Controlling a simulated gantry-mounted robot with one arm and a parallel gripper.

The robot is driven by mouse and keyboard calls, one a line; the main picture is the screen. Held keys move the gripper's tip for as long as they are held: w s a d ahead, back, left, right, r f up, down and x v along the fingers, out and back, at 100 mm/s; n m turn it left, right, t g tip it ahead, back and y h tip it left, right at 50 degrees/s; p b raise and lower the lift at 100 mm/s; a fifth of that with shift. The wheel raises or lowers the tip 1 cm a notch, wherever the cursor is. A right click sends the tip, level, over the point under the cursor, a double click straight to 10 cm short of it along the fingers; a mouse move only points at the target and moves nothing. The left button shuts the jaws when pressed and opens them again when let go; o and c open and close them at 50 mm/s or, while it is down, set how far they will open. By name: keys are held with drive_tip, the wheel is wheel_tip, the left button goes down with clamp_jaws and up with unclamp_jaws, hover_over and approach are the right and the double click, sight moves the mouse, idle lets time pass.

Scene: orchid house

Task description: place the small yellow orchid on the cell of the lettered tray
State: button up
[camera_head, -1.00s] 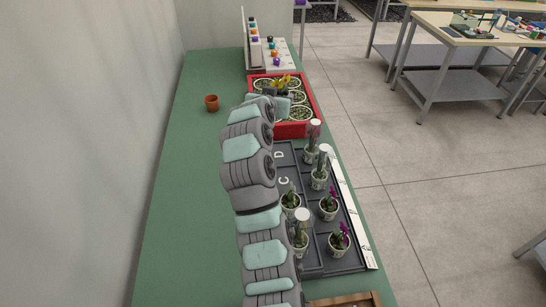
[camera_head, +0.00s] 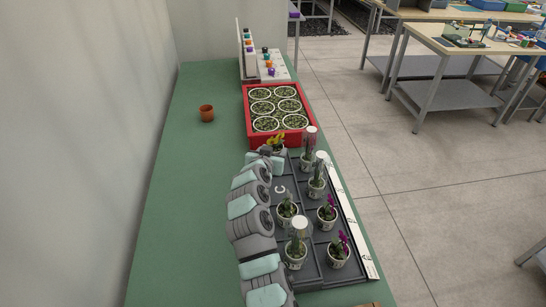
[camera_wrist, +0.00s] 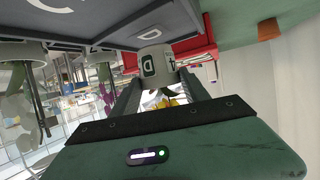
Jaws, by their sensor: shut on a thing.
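The small yellow orchid (camera_head: 277,140) is at the far end of the dark grey lettered tray (camera_head: 317,268). My gripper (camera_head: 270,157) is shut on its pot, partly hidden behind the arm in the head view. In the wrist view, the white pot (camera_wrist: 156,64) with a dark "D" label sits between the fingers, and its yellow flowers (camera_wrist: 168,102) show below it. The tray's letter D (camera_wrist: 152,34) shows right beside the pot's base. I cannot tell whether the pot touches the tray. The letter C (camera_head: 279,190) marks the cell nearer the camera.
A red crate (camera_head: 249,128) of white-rimmed pots stands beyond the tray. A small terracotta pot (camera_head: 207,114) is on the clear green bench (camera_head: 190,190) at left.

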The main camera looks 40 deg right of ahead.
drive_tip(key=shift+f, duration=0.85)
drive_tip(key=o, duration=1.5)
drive_tip(key=shift+f, duration=0.15)
drive_tip(key=shift+r, duration=0.2)
drive_tip(key=p+v, duration=0.1)
drive_tip(key=v, duration=1.1)
drive_tip(key=shift+p, duration=0.35)
drive_tip(key=shift+f, duration=0.1)
